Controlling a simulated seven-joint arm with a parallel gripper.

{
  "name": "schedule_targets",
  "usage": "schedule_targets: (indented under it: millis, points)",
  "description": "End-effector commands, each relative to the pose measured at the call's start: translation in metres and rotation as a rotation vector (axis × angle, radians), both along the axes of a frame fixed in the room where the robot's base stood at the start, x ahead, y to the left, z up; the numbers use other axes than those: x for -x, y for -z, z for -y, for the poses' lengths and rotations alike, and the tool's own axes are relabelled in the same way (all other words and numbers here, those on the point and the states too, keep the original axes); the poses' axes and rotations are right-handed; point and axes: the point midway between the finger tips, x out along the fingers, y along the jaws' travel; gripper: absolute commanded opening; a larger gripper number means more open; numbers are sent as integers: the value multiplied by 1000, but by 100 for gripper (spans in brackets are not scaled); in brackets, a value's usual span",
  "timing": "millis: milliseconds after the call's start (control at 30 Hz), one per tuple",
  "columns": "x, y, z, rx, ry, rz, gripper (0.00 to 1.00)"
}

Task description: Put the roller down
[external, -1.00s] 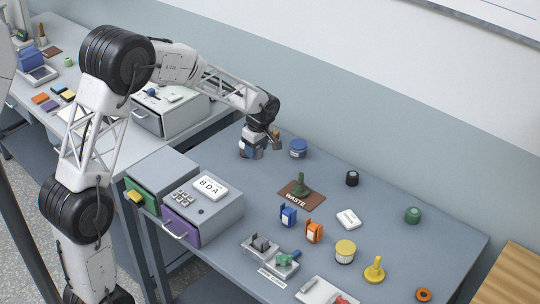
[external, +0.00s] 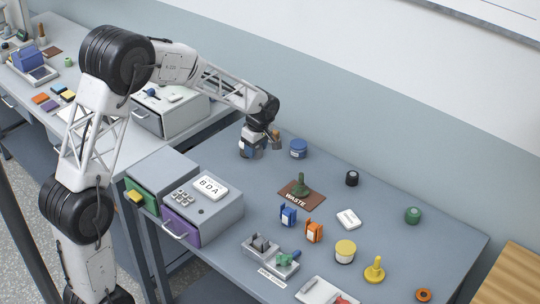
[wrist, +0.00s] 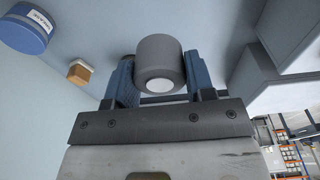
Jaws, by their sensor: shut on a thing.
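The roller (wrist: 160,57) is a dark grey cylinder with a white round end. In the wrist view it sits between the two blue fingers of my gripper (wrist: 152,80), which is shut on it. In the external view my gripper (external: 251,150) points down low over the back left of the grey table (external: 330,270). The roller is mostly hidden there by the fingers, and I cannot tell whether it touches the table.
A brown WASTE mat (external: 315,201) with a green stamp lies in front. A drawer unit (external: 222,207) stands front left.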

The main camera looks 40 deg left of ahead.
Motion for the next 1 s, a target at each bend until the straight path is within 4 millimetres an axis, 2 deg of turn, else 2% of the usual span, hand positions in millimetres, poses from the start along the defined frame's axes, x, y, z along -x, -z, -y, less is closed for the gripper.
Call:
schedule_targets:
  millis: [167,367,667,1000]
  points:
    - [2,-1,-12,0,-17,0,25]
    - [6,-3,-43,0,-61,0,25]
    - [22,-8,-111,0,-160,0,25]
    - [49,-13,-189,0,-278,1,25]
